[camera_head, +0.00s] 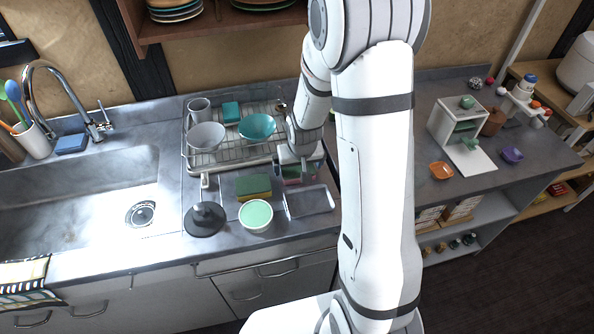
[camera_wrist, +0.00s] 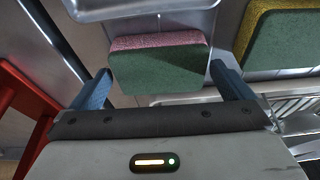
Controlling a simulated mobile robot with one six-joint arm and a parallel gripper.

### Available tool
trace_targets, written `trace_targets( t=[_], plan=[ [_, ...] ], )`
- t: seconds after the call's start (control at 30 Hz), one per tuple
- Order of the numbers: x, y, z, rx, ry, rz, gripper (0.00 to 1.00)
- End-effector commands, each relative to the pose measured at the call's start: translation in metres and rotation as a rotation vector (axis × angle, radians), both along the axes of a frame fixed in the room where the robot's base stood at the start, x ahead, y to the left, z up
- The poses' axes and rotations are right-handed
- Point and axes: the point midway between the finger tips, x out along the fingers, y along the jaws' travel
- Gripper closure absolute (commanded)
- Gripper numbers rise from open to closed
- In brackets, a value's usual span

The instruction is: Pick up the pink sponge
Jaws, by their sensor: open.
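The pink sponge (camera_wrist: 160,64) has a pink layer along one edge and a broad green face. In the wrist view it lies between and just beyond the fingertips of my gripper (camera_wrist: 160,80). My gripper is open, with blue-tipped fingers on either side and gaps showing between them and the sponge. In the head view my gripper (camera_head: 291,163) is above the counter in front of the dish rack. The pink sponge (camera_head: 293,180) shows there only in part, below the gripper, which covers some of it.
A yellow-and-green sponge (camera_head: 254,187) stands to the left; it also shows in the wrist view (camera_wrist: 287,42). A metal tray (camera_head: 311,201) is in front and a green-filled bowl (camera_head: 256,216) front left. The dish rack (camera_head: 229,157) with bowls is behind left.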

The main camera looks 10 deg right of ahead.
Motion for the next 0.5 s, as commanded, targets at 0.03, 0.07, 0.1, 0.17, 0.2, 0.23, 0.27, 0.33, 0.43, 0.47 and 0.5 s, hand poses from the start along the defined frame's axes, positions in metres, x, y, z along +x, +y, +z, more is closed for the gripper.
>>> trace_targets(
  t=[0.03, 0.07, 0.1, 0.17, 0.2, 0.23, 0.27, 0.33, 0.43, 0.47, 0.5],
  plan=[
    [0.0002, 0.0002, 0.0002, 0.000, -0.001, 0.000, 0.00],
    [0.0000, 0.0002, 0.0002, 0.000, 0.000, 0.000, 0.00],
    [0.0000, 0.0003, 0.0002, 0.000, 0.000, 0.000, 0.00],
    [0.0001, 0.0003, 0.0003, 0.000, 0.000, 0.000, 0.04],
    [0.0000, 0.0004, 0.0003, 0.000, 0.000, 0.000, 0.07],
    [0.0001, 0.0004, 0.0003, 0.000, 0.000, 0.000, 0.10],
    [0.0001, 0.0004, 0.0003, 0.000, 0.000, 0.001, 0.12],
    [0.0001, 0.0005, 0.0003, 0.000, 0.000, 0.001, 0.18],
    [0.0001, 0.0006, 0.0004, 0.000, 0.000, 0.001, 0.26],
    [0.0001, 0.0007, 0.0004, 0.000, 0.000, 0.001, 0.29],
    [0.0001, 0.0007, 0.0004, 0.000, 0.000, 0.001, 0.32]
  ],
)
